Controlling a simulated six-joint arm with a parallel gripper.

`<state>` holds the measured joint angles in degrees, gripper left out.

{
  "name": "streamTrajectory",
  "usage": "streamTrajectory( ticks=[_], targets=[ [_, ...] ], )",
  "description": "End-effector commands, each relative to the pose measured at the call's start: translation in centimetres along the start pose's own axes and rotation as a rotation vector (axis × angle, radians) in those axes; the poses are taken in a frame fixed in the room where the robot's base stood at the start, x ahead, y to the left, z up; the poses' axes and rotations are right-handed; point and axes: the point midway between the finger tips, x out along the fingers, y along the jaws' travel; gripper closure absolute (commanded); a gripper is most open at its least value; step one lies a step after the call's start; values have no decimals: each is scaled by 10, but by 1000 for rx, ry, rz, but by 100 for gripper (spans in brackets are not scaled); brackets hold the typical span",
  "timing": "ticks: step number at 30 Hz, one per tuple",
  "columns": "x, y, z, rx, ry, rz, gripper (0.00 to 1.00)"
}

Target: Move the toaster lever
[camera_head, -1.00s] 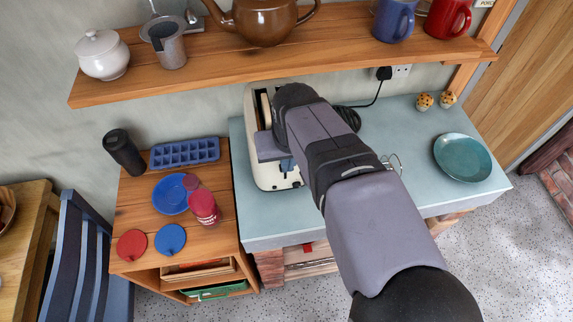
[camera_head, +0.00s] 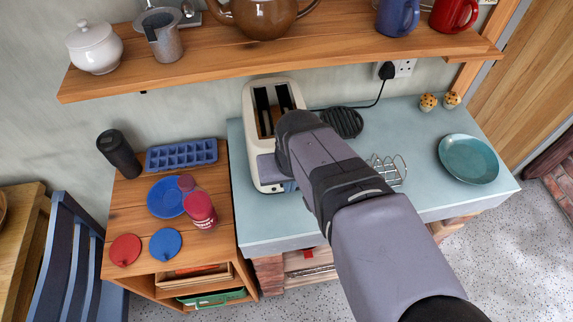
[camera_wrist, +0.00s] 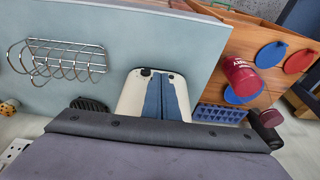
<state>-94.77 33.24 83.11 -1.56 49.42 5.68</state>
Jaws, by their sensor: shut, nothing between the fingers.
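The cream toaster (camera_head: 249,100) stands on the blue-grey counter with its two long slots facing up. In the wrist view the toaster (camera_wrist: 132,95) shows its pale end with small dark knobs or feet at the edge. My gripper (camera_head: 289,187) is at the near end of the toaster, partly hidden behind my own wrist. In the wrist view its blue fingers (camera_wrist: 163,84) are together, empty, and overlap the toaster's end. Whether they touch it I cannot tell.
A wire toast rack (camera_head: 388,170) and a teal plate (camera_head: 468,159) are on the counter (camera_head: 290,226) to the right. A dark round object (camera_head: 342,122) lies beside the toaster. A wooden shelf (camera_head: 290,58) overhangs behind. A red-labelled jar (camera_head: 200,210) stands on the left cabinet.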

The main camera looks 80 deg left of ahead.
Motion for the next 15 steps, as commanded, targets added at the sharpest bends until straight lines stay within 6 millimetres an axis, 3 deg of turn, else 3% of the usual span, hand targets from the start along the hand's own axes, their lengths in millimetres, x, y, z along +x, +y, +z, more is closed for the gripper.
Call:
streamTrajectory(
  ticks=[15],
  targets=[
    [-8,0,4,0,3,0,100]
  ],
)
